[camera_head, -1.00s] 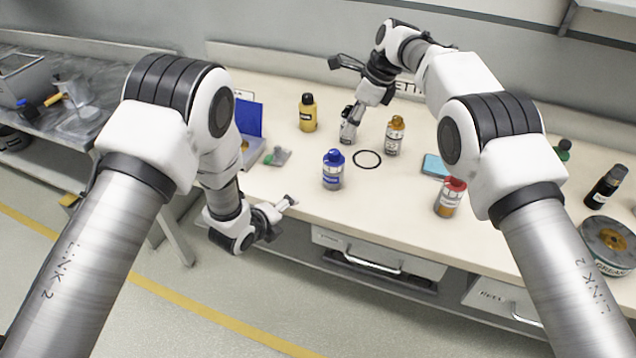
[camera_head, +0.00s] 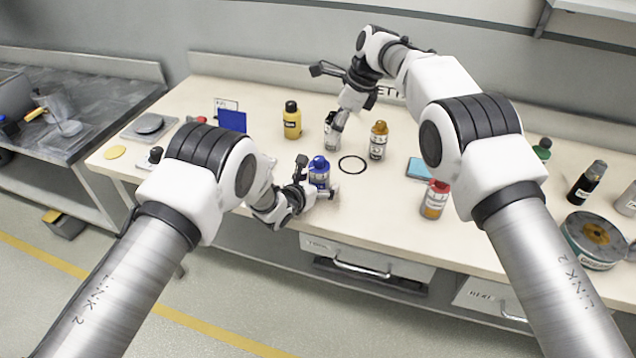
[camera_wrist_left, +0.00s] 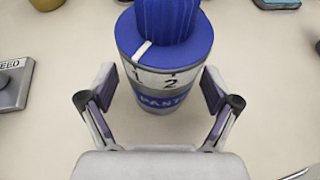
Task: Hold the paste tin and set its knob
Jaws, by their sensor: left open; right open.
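The paste tin (camera_head: 319,174) stands upright near the front of the table, with a blue cap. In the left wrist view the tin (camera_wrist_left: 165,78) shows a PASTE label and the figures 1 and 2. Its ribbed blue knob (camera_wrist_left: 172,22) has a white pointer mark near the 1. My left gripper (camera_head: 318,192) is open at the tin's front. In the left wrist view its fingers are spread left and right of the tin, with gaps. My right gripper (camera_head: 336,134) is open farther back, over a greyish container (camera_head: 330,130) that it partly hides.
A black ring (camera_head: 353,174) marks the table right of the tin. Yellow (camera_head: 292,122), amber-capped (camera_head: 378,142) and red-capped (camera_head: 434,200) bottles stand around. A blue pad (camera_head: 418,168) lies right, a large round tin (camera_head: 592,245) far right. The front table edge is close to my left gripper.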

